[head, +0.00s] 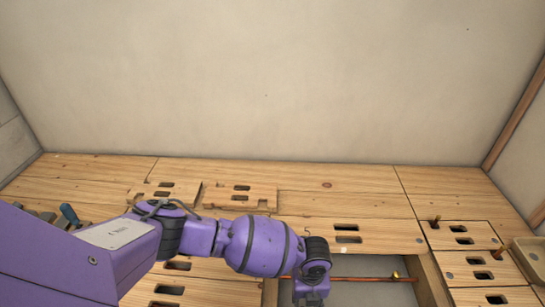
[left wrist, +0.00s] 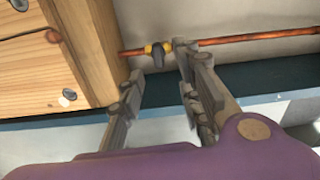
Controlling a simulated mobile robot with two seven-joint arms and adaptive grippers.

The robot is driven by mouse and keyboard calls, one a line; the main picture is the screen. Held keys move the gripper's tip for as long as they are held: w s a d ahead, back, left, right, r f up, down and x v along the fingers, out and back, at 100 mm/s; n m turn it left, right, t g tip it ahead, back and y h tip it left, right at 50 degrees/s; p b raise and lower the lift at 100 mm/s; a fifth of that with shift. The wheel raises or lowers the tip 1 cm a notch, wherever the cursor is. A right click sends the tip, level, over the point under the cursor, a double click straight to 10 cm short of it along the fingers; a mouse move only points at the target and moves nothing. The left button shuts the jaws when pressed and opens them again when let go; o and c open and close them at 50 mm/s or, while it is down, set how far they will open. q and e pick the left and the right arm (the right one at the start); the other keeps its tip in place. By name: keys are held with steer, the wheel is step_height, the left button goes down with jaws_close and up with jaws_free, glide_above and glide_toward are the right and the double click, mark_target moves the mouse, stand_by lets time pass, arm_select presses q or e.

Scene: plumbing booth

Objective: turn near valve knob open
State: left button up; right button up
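A valve with brass-coloured fittings and a dark knob (left wrist: 157,57) sits on a copper pipe (left wrist: 240,38) in the left wrist view. My left gripper (left wrist: 160,63) is open, its two fingertips apart on either side of the knob in the picture. I cannot tell whether either finger touches it. In the head view my left gripper (head: 311,298) is at the bottom edge, mostly cut off. The copper pipe (head: 360,279) runs right from it to a small brass fitting (head: 395,275). I cannot tell if this is the same valve. My right gripper is not in view.
In the head view a slotted wooden bench (head: 370,235) surrounds a recess holding the pipe. A blue-handled tool (head: 69,214) lies left, and a wooden tray (head: 530,255) is at right.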

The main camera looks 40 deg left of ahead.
arm_select(q)
steer(key=shift+s+m, duration=0.1)
steer(key=shift+m, duration=0.3)
step_height(320, 180, down, 8)
steer(key=b, duration=0.4)
steer(key=shift+r, duration=0.15)
steer(key=shift+r, duration=0.1)
jaws_close()
